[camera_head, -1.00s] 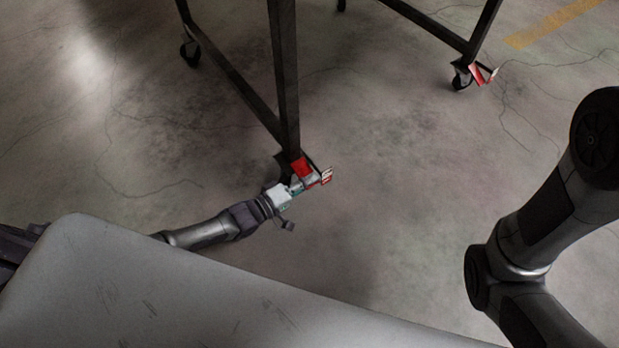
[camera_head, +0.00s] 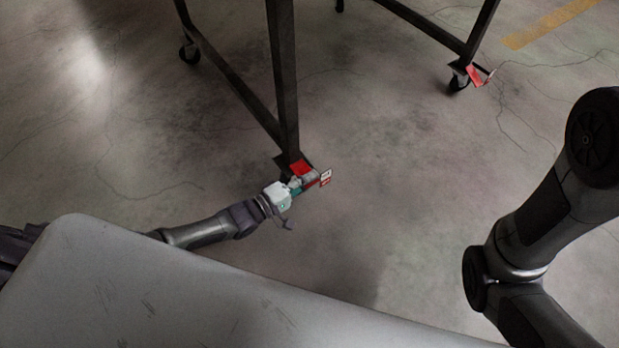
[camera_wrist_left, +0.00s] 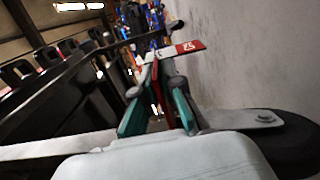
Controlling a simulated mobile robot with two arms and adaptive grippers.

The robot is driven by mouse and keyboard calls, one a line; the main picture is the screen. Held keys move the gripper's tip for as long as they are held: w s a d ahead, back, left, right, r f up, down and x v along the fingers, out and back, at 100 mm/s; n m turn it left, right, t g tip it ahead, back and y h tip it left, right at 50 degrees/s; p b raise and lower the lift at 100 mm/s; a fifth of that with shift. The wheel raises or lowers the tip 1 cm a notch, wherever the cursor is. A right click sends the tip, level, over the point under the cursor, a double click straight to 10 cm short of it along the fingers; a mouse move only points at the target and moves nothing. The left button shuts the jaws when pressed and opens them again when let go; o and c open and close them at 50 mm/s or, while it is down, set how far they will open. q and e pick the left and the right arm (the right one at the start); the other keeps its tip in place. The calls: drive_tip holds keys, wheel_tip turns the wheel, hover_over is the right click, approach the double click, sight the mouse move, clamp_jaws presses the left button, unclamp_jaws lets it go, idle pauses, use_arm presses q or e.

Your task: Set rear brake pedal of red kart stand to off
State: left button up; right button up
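The dark kart stand (camera_head: 287,70) has a near leg ending in a caster with a red plate (camera_head: 301,168) at its foot. A red and white tag-like pedal end (camera_head: 325,178) sticks out to the right there. My left gripper (camera_head: 308,181) is at this caster, its fingers touching or very close to the pedal. In the left wrist view, the teal-padded fingers of my left gripper (camera_wrist_left: 154,68) are apart, with a red strip between them and a red-white pedal label (camera_wrist_left: 189,47) just beyond. Contact is unclear. My right gripper is out of view.
Another caster with a red pedal (camera_head: 474,76) stands at the back right, and a plain caster (camera_head: 190,52) at the back left. The concrete floor (camera_head: 400,180) right of the stand is clear. A wheel (camera_wrist_left: 295,145) is close at the right in the left wrist view.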

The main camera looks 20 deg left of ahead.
use_arm(q)
drive_tip(key=o, duration=0.3)
drive_tip(key=v, duration=1.2)
